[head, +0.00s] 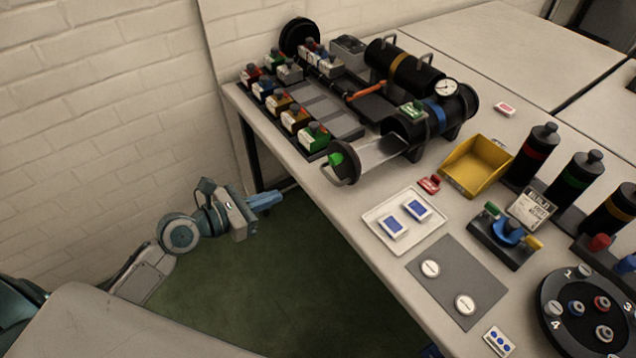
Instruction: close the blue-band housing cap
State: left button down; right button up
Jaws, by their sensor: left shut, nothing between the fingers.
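The blue-band housing (437,112) is a black horizontal cylinder on the table with a blue ring and a round gauge (446,88) on top. Its dark round cap (343,165), with a green knob, stands out from the housing's near left end. A light tray-like slide (372,153) spans between the cap and the housing, so the housing is open. My left gripper (268,199) is shut and empty. It is beyond the table's left edge, over the green floor, left of and apart from the cap. My right gripper is not in view.
A second black housing with a yellow band (405,68) lies behind. Several coloured blocks (297,117) stand left of it. A yellow bin (476,165), white tray (404,220), grey mat (457,281) and black bottles (534,155) fill the right. The floor beside the table is clear.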

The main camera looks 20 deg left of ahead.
pick_arm(q)
send_near(341, 166)
jog(key=shift+w+d+f+p, duration=0.2)
jog(key=shift+f+p, duration=0.05)
jog(key=shift+f, duration=0.35)
jog(key=shift+w+d+f+p, duration=0.15)
jog(key=shift+w+f+p, duration=0.1)
jog(key=shift+f, duration=0.35)
jog(key=shift+x, duration=0.8)
jog(key=shift+f, duration=0.1)
jog(key=shift+w, duration=0.1)
jog(key=w+d+p, duration=0.1)
jog(key=w+d, duration=0.1)
jog(key=w+d+r+p, duration=0.1)
jog(key=w+d+p, duration=0.1)
jog(key=shift+w, duration=0.35)
jog(key=x, duration=0.3)
jog(key=r+p+x, duration=0.1)
jog(key=x, duration=0.6)
jog(key=shift+w+d+r+p, duration=0.2)
jog(key=shift+w+p, duration=0.1)
jog(key=shift+p, duration=0.1)
jog(key=shift+r, duration=0.15)
